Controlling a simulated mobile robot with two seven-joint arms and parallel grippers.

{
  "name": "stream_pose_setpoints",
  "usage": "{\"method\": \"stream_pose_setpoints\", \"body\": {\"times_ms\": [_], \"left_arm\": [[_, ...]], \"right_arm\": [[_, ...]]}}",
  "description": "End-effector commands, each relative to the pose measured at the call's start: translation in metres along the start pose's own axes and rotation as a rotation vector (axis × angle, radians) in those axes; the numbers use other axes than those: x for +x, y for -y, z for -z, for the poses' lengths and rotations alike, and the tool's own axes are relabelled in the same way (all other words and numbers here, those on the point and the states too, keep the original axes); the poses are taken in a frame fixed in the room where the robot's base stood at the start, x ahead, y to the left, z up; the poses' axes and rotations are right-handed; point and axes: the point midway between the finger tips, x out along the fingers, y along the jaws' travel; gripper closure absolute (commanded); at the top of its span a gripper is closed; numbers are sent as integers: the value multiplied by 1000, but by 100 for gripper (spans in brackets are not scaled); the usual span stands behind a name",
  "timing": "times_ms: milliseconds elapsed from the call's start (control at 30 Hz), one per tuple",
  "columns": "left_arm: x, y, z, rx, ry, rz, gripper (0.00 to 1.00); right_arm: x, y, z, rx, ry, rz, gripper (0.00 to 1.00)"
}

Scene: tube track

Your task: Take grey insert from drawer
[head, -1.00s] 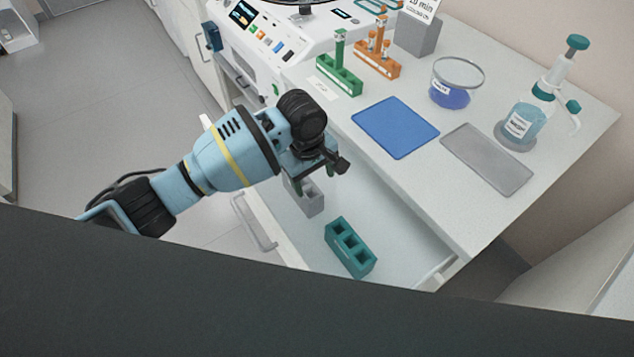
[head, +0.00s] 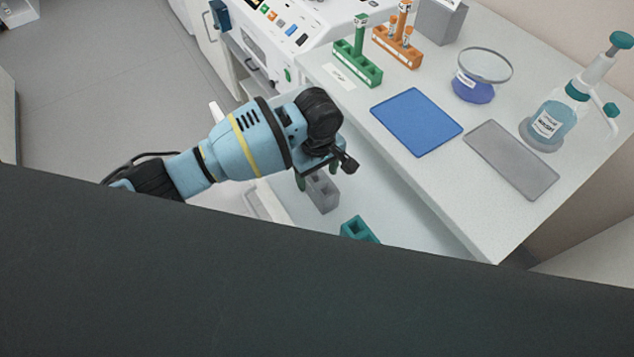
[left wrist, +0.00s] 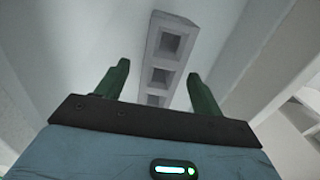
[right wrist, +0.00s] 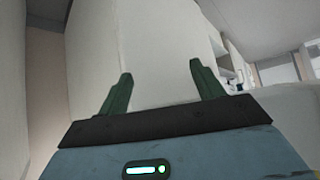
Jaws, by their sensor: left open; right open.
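The grey insert (head: 323,194) lies in the open drawer (head: 400,219), partly hidden by my left gripper (head: 319,178) just above it in the head view. In the left wrist view the insert (left wrist: 165,60) is a grey block with square openings, lying lengthwise between the two green fingers of the left gripper (left wrist: 160,90). The fingers are open and apart from its sides; I cannot tell how far above it they are. My right gripper (right wrist: 160,88) is open and empty in the right wrist view, facing white surfaces.
A teal insert (head: 358,229) lies in the drawer nearby, partly hidden by a dark edge. The counter above holds a blue mat (head: 417,122), a grey mat (head: 512,159), a glass bowl (head: 474,85), a bottle (head: 549,122) and green (head: 358,68) and orange (head: 397,48) racks.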

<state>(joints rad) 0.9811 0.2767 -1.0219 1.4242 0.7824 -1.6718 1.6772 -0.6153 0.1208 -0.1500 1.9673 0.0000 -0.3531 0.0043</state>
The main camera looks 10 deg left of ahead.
Motion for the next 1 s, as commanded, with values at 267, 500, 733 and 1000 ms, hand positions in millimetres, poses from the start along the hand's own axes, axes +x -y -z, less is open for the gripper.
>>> {"method": "stream_pose_setpoints", "body": {"times_ms": [267, 500, 733, 1000], "left_arm": [[27, 2, 1, -1, 0, 2, 33], [50, 2, 1, 0, -1, -1, 33], [50, 1, 1, 1, -2, -3, 33], [50, 1, 1, 0, -2, -3, 65]], "right_arm": [[1, 1, -7, 3, 12, 2, 33], [1, 2, -14, 5, 26, 5, 33], [1, 3, -12, 6, 22, 5, 33], [2, 4, -11, 11, 21, 5, 33]]}}
